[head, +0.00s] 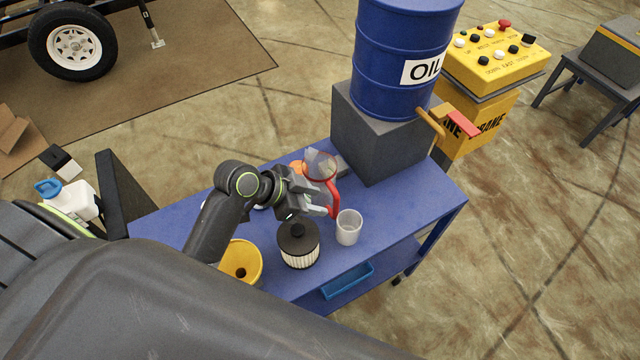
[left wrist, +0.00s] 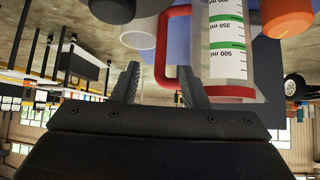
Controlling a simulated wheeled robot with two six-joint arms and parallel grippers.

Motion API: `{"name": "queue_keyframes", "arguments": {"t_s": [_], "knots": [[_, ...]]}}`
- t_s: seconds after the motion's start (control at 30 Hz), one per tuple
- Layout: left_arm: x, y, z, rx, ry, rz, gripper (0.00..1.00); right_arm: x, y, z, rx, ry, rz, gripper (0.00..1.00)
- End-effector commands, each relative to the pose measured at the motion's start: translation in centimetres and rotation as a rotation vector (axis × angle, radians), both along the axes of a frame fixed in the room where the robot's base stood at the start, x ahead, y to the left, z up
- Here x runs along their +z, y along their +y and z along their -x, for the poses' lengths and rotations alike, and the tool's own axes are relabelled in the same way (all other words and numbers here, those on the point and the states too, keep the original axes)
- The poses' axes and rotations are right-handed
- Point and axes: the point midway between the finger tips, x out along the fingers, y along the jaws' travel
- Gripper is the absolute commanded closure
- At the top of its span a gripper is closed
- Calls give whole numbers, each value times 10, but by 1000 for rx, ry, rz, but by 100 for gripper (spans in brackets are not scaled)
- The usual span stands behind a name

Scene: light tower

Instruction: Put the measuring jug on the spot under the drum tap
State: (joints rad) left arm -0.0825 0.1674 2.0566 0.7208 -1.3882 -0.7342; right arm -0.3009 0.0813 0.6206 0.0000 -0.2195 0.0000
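The measuring jug (head: 319,166) is clear with a red handle and stands on the blue table. In the left wrist view the jug (left wrist: 228,45) shows a green-banded scale and red trim, upside down. My left gripper (head: 323,201) is open beside the jug. Its fingertips (left wrist: 160,84) stand on either side of the red handle (left wrist: 161,50), with gaps visible. The blue oil drum (head: 400,60) rests on a grey block, and its brass tap (head: 431,122) with a red lever points right. I cannot make out a marked spot under the tap. My right gripper is out of view.
A grey cup (head: 348,228) and a black-topped filter (head: 298,245) stand close in front of the jug. A yellow funnel (head: 241,262) is at the table's near left. The grey block (head: 385,138) bounds the back. The table's right end (head: 432,196) is clear.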

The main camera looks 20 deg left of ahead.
Motion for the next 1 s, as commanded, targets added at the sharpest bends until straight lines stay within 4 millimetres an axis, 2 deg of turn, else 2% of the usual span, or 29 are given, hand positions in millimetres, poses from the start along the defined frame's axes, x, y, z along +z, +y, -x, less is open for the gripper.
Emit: {"name": "queue_keyframes", "arguments": {"t_s": [0.23,0.4,0.73,1.0], "knots": [[-13,-17,-15,2,4,5,60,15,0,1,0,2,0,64],[-27,-26,-24,1,1,3,60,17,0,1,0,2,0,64],[-32,-28,-26,1,0,0,60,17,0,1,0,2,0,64],[-32,-28,-26,1,0,0,94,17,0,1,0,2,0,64]]}}
